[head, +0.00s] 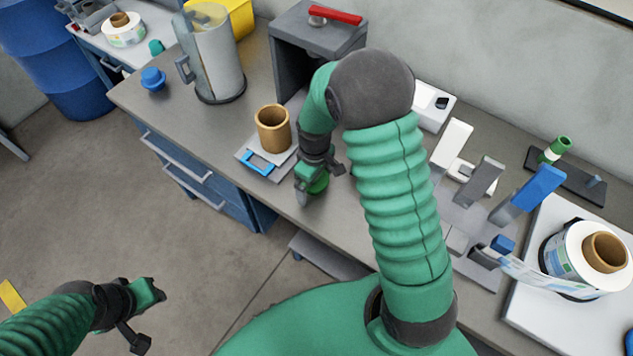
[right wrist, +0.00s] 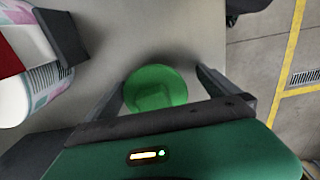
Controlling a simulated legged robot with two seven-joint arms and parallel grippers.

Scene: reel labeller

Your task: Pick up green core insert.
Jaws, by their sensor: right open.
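The green core insert (head: 319,184) stands on the bench near its front edge, partly hidden by my right gripper (head: 308,188). In the right wrist view the insert (right wrist: 157,88) is a round green piece with a recessed or raised middle. It sits between the two spread fingers of my right gripper (right wrist: 162,90), nearer the left finger, with a gap at the right one. The gripper is open; I cannot tell whether a finger touches the insert. My left gripper (head: 148,300) is low at the left, over the floor and away from the bench; its jaws are unclear.
A brown core (head: 273,129) stands on a small plate with a blue handle (head: 259,163) just left of my right gripper. A grey box press with a red handle (head: 335,16) is behind. A label reel (head: 574,262) and blue-tipped parts (head: 540,188) stand at the right.

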